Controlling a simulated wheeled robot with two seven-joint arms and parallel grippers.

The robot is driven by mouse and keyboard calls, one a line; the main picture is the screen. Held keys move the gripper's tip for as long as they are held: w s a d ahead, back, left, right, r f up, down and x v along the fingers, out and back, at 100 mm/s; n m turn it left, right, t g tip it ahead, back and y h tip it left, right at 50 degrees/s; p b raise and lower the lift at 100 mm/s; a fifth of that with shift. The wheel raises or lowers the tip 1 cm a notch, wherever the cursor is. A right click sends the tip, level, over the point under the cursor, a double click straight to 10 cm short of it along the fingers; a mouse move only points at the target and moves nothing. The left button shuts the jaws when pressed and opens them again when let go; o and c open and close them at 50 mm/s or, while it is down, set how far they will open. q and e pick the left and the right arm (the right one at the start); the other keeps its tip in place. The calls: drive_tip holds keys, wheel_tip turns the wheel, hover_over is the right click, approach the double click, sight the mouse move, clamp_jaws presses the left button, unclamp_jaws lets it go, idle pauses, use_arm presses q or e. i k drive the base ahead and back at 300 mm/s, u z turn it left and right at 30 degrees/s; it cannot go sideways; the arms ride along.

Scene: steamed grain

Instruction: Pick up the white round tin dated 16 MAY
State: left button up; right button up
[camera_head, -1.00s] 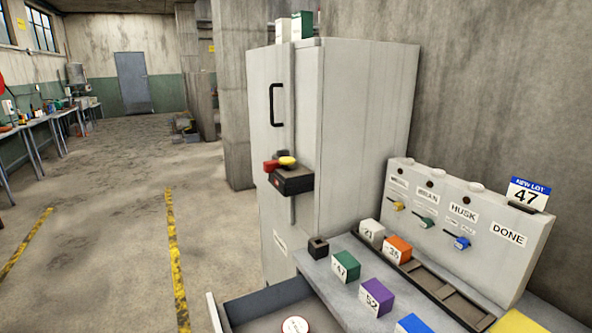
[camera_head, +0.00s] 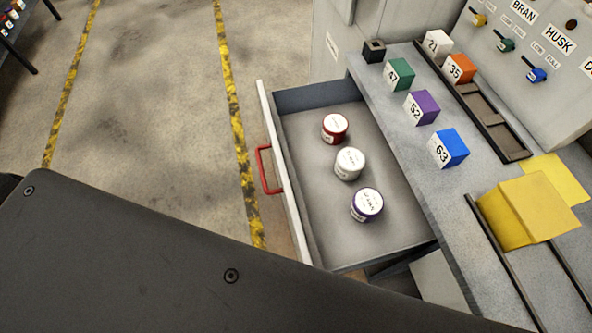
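An open drawer (camera_head: 310,236) with a red handle holds three round tins standing apart in a slanting row. The white tin (camera_head: 349,166) is in the middle. A red tin (camera_head: 334,129) with a white lid stands behind it, and a purple tin (camera_head: 367,206) with a white lid stands in front. The lid print is too small to read, so I cannot confirm the date 16 MAY. Neither of my grippers is in view. A dark part of my own body covers the lower left and hides the floor there.
A grey counter right of the drawer carries numbered cubes: green (camera_head: 400,74), purple (camera_head: 422,107), blue (camera_head: 449,148), orange (camera_head: 460,68) and white (camera_head: 438,43). A yellow block (camera_head: 528,210) sits at the right. A panel (camera_head: 540,60) with knobs stands behind. Floor left of the drawer is clear.

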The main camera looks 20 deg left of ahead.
sight(350, 162)
drive_tip(key=z, duration=1.05)
drive_tip(key=k, duration=0.85)
drive_tip(key=u, duration=0.95)
drive_tip(key=i, duration=0.55)
drive_tip(key=z, duration=0.3)
